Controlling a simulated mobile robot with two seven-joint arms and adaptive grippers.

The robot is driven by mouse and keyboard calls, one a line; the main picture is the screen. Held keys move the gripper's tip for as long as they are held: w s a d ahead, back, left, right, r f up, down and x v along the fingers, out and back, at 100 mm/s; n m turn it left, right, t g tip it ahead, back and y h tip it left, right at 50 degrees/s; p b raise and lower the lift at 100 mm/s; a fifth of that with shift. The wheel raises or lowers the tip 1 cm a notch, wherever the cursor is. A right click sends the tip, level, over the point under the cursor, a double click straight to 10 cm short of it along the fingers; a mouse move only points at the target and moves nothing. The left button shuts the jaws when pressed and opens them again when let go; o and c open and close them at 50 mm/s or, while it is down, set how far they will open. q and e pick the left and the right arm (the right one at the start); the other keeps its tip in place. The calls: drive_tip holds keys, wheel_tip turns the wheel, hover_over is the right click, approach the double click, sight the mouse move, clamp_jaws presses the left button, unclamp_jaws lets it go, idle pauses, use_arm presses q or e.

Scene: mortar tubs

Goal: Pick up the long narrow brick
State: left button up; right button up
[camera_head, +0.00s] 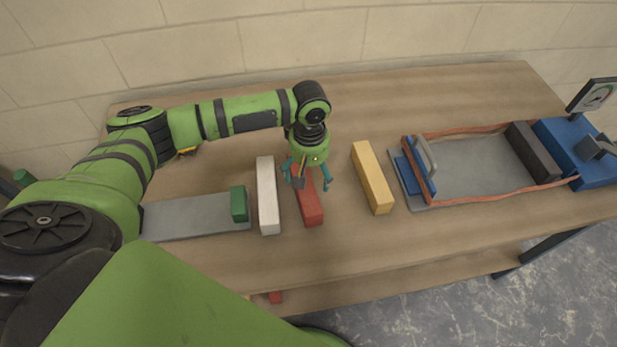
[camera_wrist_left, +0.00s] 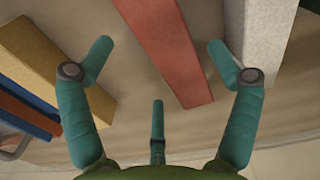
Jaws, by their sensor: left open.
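Three elongated bricks lie side by side on the table: a white one (camera_head: 268,200), a red one (camera_head: 312,210) and a yellow one (camera_head: 372,180). I cannot tell for sure which is the long narrow brick. My left gripper (camera_head: 309,178) is open above the red brick, its fingers spread to either side and apart from it; the gripper hides the brick's far end. In the left wrist view the red brick (camera_wrist_left: 172,50) runs between the open fingers (camera_wrist_left: 160,62). The white brick (camera_wrist_left: 258,40) and yellow brick (camera_wrist_left: 45,65) flank it. My right gripper is out of view.
A grey plate (camera_head: 190,222) with a small green block (camera_head: 239,204) lies left of the white brick. A grey tray (camera_head: 480,165) with a handle, orange band, dark block and blue gauge unit stands right. A wall runs behind the wooden table (camera_head: 350,250).

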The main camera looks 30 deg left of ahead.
sight(308, 180)
use_arm(q)
drive_tip(key=shift+s+a+f+p, duration=0.1)
drive_tip(key=shift+s+f+p, duration=0.15)
drive_tip(key=shift+f, duration=0.25)
drive_tip(key=shift+s+f+p, duration=0.2)
drive_tip(key=shift+f, duration=0.25)
wheel_tip(308, 180, down, 2)
drive_tip(key=shift+f, duration=0.25)
drive_tip(key=shift+w+f, duration=0.1)
drive_tip(key=shift+f, duration=0.25)
drive_tip(key=shift+c, duration=0.4)
drive_tip(key=c, duration=1.7)
drive_tip(key=shift+w+r, duration=0.1)
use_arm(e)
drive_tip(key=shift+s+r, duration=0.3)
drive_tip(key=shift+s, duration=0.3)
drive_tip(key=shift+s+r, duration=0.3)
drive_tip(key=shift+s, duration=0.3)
